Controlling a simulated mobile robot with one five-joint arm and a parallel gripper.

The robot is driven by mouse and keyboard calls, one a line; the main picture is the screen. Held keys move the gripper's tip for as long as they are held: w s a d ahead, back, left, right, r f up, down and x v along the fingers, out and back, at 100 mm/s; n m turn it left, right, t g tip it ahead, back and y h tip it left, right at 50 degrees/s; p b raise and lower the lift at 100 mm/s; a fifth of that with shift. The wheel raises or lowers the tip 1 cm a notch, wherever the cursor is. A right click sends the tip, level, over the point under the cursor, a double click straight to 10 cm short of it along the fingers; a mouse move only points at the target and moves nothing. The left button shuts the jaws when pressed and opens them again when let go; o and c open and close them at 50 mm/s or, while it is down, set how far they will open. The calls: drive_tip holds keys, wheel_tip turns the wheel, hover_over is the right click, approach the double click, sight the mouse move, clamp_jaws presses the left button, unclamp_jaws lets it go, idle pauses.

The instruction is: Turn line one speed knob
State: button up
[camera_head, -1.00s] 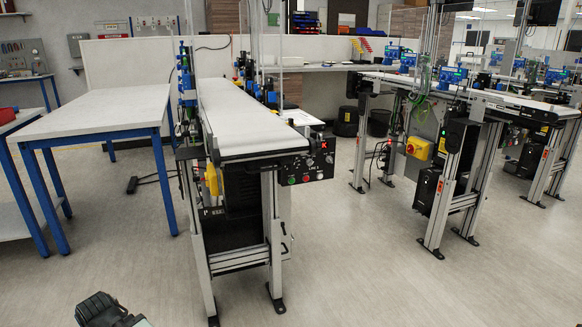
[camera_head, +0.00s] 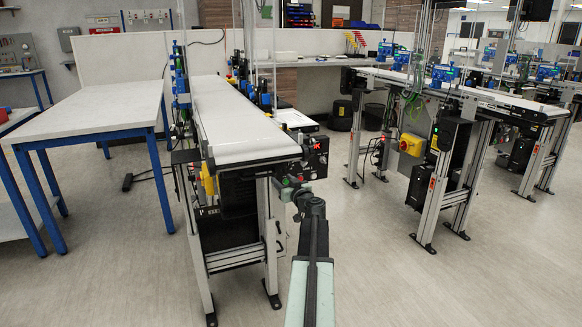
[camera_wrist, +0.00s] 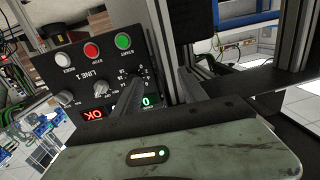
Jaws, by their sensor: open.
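The LINE 1 control panel (camera_head: 317,160) is at the near end of the left conveyor, partly hidden behind my arm. In the wrist view the black panel (camera_wrist: 78,77) is tilted, with white, red and green buttons and two grey knobs, a left knob (camera_wrist: 66,98) and a middle knob (camera_wrist: 101,88). A numbered dial scale (camera_wrist: 139,73) shows at its right side; the knob there is mostly hidden by a finger. My gripper (camera_wrist: 160,78) is open, one finger over that dial, the other right of the panel edge. Contact cannot be told. In the head view my gripper (camera_head: 300,193) is just before the panel.
The left conveyor belt (camera_head: 235,120) runs back from the panel and looks empty. A white table with blue legs (camera_head: 85,115) stands to its left. Another conveyor (camera_head: 460,92) stands to the right, with open floor (camera_head: 370,250) between.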

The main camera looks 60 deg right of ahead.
sight(290, 169)
drive_tip(key=s+d+r+h, duration=0.1)
drive_tip(key=s+d+h, duration=0.1)
drive_tip(key=s+d, duration=0.2)
drive_tip(key=shift+m, duration=0.4)
drive_tip(key=x, duration=0.7)
drive_tip(key=shift+w+d+f, duration=0.15)
drive_tip(key=shift+w+f, duration=0.05)
drive_tip(key=shift+w, duration=0.25)
drive_tip(key=shift+c, duration=0.3)
